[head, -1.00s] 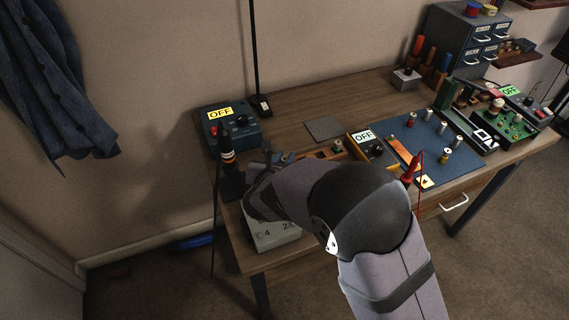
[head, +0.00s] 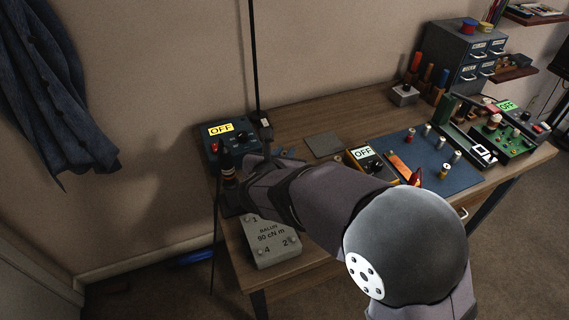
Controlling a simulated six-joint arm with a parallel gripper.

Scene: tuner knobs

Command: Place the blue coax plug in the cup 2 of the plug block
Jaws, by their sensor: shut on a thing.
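My gripper (head: 268,149) is beyond the block, near the dark blue box. It is shut, but its fingertips are small and dark here. The thing in its jaws, taken as the blue coax plug, cannot be made out clearly.
A dark blue box (head: 228,140) with an OFF label stands behind the block. A black upright tool (head: 227,165) stands left of my gripper. A grey square pad (head: 323,145), an orange OFF meter (head: 367,160) and a blue mat (head: 435,160) with several spools lie to the right.

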